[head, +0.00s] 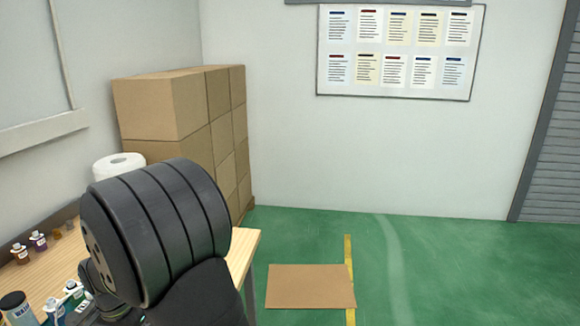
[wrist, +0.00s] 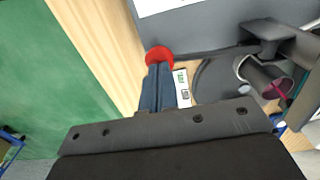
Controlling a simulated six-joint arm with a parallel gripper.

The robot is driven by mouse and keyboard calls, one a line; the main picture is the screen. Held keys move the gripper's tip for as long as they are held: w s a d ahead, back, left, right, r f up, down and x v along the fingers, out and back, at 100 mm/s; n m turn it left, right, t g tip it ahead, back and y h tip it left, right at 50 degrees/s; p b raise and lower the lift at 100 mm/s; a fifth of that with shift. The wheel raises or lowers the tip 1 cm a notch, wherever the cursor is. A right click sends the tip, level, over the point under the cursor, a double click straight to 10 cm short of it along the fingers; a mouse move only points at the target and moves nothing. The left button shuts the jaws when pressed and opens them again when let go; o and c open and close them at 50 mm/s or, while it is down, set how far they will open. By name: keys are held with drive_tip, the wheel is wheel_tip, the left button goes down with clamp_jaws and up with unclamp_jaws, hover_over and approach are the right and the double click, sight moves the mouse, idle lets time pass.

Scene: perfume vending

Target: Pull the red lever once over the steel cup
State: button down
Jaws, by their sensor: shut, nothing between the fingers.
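The red round end of the lever (wrist: 158,55) shows in the wrist view, just beyond my fingertips and partly covered by them. My gripper (wrist: 159,70) is shut and empty, its two dark fingers together. The tips overlap the red end in the picture; I cannot tell whether they touch it. A grey metal cylinder (wrist: 262,74), which looks like the steel cup, lies to the right in the wrist view, with a pink streak on it. The lever and cup cannot be made out in the head view, where my arm blocks part of the bench.
The wooden bench (head: 243,247) carries small bottles (head: 38,240), a dark-capped bottle (head: 15,306) and a white paper roll (head: 118,165). A dark grey panel (wrist: 215,25) stands beyond the lever. Stacked cartons (head: 180,110) stand behind the bench. The green floor to the right is mostly clear.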

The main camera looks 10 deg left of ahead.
wheel_tip(320, 180, up, 9)
idle(1.2)
idle(0.9)
drive_tip(key=shift+f, duration=2.1)
